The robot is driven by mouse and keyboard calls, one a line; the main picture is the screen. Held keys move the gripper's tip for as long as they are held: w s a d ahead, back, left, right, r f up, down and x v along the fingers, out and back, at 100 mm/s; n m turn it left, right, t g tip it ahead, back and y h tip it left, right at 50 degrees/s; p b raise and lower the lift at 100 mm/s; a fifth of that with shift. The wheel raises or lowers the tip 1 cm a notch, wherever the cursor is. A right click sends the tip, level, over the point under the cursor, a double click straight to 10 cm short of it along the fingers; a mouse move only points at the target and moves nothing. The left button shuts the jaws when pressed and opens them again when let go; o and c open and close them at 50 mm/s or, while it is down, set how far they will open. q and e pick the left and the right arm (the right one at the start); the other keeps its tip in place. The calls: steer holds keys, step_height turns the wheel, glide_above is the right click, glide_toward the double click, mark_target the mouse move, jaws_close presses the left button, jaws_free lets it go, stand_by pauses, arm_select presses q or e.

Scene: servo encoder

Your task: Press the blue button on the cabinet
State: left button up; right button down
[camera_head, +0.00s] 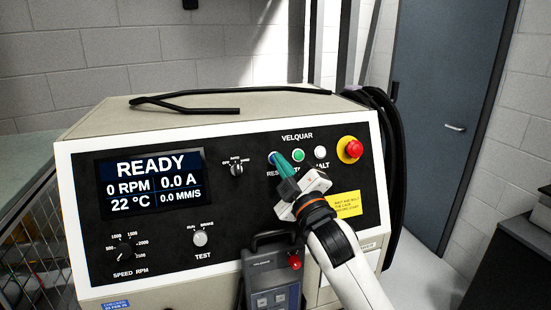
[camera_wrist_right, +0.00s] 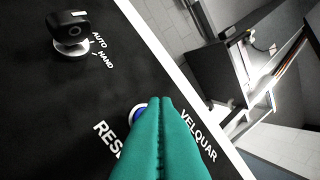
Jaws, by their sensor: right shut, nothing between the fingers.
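The cabinet (camera_head: 90,260) has a black front panel with a white border. Its blue button (camera_head: 271,156) is the leftmost of three in a row, above a label starting "RES". My right gripper (camera_head: 279,159) is shut and empty, its teal fingertips over the right part of the blue button. In the right wrist view, part of the blue button (camera_wrist_right: 138,113) shows in its pale ring behind the tips of my right gripper (camera_wrist_right: 159,101). I cannot tell whether the tips touch the button. My left gripper is not in view.
A green button (camera_head: 299,155), a white button (camera_head: 321,153) and a red emergency knob (camera_head: 350,150) sit right of the blue one. A selector switch (camera_head: 237,169) is to its left. A handheld pendant (camera_head: 271,275) stands below. A black cable (camera_head: 200,104) lies on the cabinet top.

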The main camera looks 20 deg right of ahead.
steer(key=s+r+p, duration=0.2)
steer(key=s+p, duration=0.1)
steer(key=s, duration=0.2)
steer(key=shift+s+r, duration=0.25)
steer(key=shift+d, duration=0.1)
stand_by(0.5)
